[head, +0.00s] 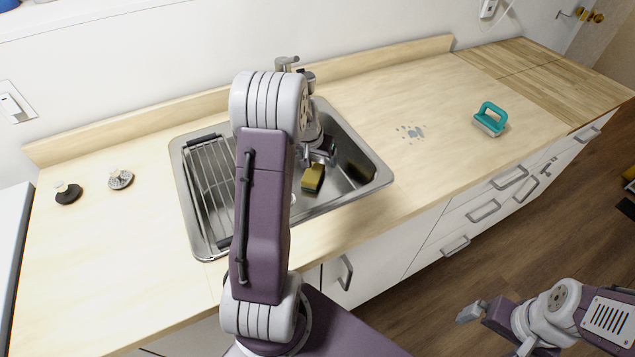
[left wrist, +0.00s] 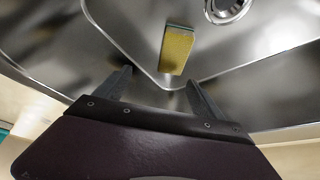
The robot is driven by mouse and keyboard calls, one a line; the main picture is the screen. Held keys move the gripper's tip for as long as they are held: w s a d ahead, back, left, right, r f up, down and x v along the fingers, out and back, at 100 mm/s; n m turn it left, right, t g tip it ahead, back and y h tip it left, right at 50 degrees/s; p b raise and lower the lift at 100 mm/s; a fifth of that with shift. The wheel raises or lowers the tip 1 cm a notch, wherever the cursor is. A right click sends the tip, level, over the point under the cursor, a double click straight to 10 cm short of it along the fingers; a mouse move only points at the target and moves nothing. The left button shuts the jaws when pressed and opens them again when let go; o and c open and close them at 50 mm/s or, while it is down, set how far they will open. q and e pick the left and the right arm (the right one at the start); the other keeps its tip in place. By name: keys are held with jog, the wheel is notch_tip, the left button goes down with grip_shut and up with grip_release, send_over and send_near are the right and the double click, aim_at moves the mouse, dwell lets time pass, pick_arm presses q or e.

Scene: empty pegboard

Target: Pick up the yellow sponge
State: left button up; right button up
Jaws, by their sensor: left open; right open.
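The yellow sponge (head: 313,178) lies in the metal sink (head: 352,150), with a dark side showing in the head view. In the left wrist view the sponge (left wrist: 176,50) lies ahead of my left gripper (left wrist: 158,85), roughly between the lines of its two fingers but beyond the tips. The left gripper (head: 322,152) is above the sink in the head view, partly hidden by my arm; its fingers are spread and empty. My right gripper (head: 470,311) is low at the right, away from the counter, with nothing seen in it.
A drying rack (head: 212,180) fills the sink's left side. The faucet (head: 287,63) stands behind the sink. A teal-handled brush (head: 490,119) and a grey-blue stain (head: 410,132) are on the right counter. Two small round-knobbed items, one dark (head: 68,193) and one grey (head: 120,179), stand at the left.

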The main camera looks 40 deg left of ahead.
aim_at(313, 172)
pick_arm(q)
jog(key=shift+s+a+f+b, duration=0.25)
jog(key=shift+a+f, duration=0.15)
jog(key=shift+f, duration=0.2)
jog(key=shift+s+a+f+b, duration=0.2)
jog(key=shift+a+f, duration=0.15)
jog(key=shift+f, duration=0.25)
jog(key=shift+a+f+n, duration=0.1)
jog(key=shift+a+n, duration=0.1)
jog(key=shift+n, duration=0.1)
jog(key=x, duration=0.3)
jog(key=shift+s+f, duration=0.1)
jog(key=shift+s, duration=0.15)
jog(key=shift+w+a+f, duration=0.1)
jog(key=shift+w+f, duration=0.2)
jog(key=shift+f, duration=0.1)
jog(key=x, duration=0.5)
jog(key=shift+a, duration=0.2)
pick_arm(e)
jog(key=shift+w+f, duration=0.2)
jog(key=shift+f, duration=0.75)
jog(key=shift+d, duration=0.1)
pick_arm(q)
jog(key=shift+f+b, duration=0.1)
jog(key=shift+b, duration=0.25)
pick_arm(e)
jog(key=shift+f, duration=0.15)
